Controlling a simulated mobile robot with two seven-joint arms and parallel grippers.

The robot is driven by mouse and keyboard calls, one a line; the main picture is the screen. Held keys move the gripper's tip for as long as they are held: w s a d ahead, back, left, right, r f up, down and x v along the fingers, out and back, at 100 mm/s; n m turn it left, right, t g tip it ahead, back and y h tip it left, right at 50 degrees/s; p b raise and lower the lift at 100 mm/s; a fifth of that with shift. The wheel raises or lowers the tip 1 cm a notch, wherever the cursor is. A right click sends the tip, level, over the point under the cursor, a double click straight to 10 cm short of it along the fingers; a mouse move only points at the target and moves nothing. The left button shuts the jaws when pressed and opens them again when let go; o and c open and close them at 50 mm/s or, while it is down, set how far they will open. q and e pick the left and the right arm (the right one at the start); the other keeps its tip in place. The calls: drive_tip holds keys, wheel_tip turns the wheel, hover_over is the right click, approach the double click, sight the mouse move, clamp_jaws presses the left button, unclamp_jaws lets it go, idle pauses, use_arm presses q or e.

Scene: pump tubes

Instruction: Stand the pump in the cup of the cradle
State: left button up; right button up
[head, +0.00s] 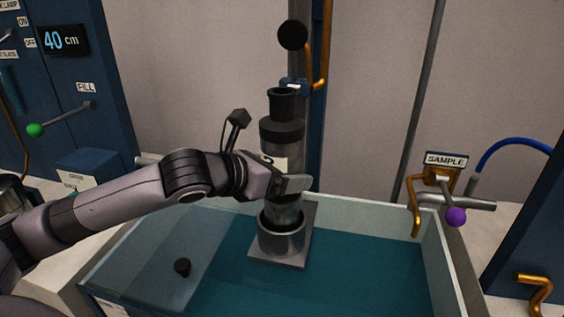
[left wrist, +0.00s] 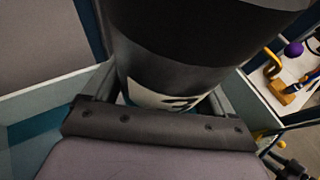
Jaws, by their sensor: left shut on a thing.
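The pump (head: 282,135) is an upright grey cylinder with a black collar and a narrower black top. My left gripper (head: 291,184) is shut around its middle, coming in from the left. The pump also fills the upper part of the left wrist view (left wrist: 190,50), with a white numbered label between the fingers. The cradle has a round grey cup (head: 281,242) on a square plate in the tank. The pump's lower end is at the cup's mouth, in line with it. I cannot tell how deep it sits. My right gripper is out of view.
The glass-walled tank (head: 115,252) holds teal water. A small black knob (head: 182,267) shows at its left. A post with an orange pipe (head: 325,50) rises behind the pump. The SAMPLE sign (head: 446,159) and a purple-knobbed lever (head: 456,216) are at right.

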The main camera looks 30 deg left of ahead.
use_arm(q)
drive_tip(key=shift+f+b, duration=0.3)
drive_tip(key=shift+f, duration=1.1)
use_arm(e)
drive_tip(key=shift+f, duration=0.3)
use_arm(q)
drive_tip(key=shift+f, duration=0.1)
drive_tip(key=o, duration=1.9)
drive_tip(key=shift+s+f, duration=0.1)
drive_tip(key=shift+f, duration=0.35)
drive_tip(key=shift+c, duration=0.2)
drive_tip(key=shift+r, duration=0.1)
